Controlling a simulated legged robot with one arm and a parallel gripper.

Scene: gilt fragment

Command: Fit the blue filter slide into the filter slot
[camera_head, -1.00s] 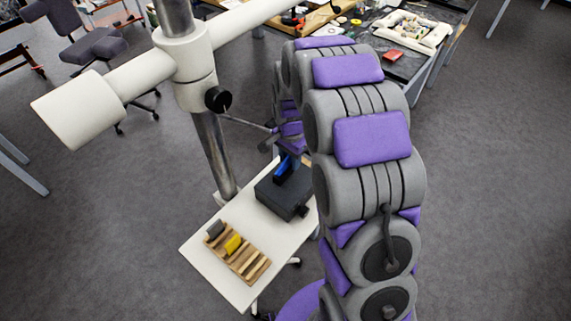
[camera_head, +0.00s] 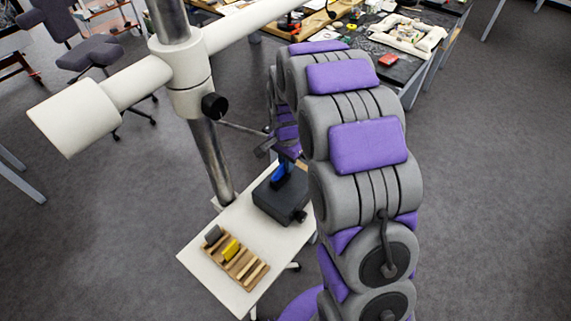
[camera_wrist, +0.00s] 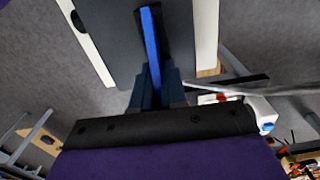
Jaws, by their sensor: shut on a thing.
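The blue filter slide (camera_wrist: 152,58) is a narrow blue strip held between the dark blue fingers of my gripper (camera_wrist: 156,88) in the wrist view. In the head view the slide (camera_head: 279,172) stands over the black box (camera_head: 268,205) on the white table. My gripper (camera_head: 285,152) is above it, partly hidden by my arm. The dark box top (camera_wrist: 105,30) lies beyond the fingers in the wrist view. The filter slot cannot be made out clearly, and I cannot tell whether the slide's lower edge is inside it or above it.
A wooden rack (camera_head: 252,275) on the white table (camera_head: 205,262) holds a yellow slide (camera_head: 230,249) and a grey slide (camera_head: 213,234). A cluttered workbench (camera_head: 385,60) stands behind.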

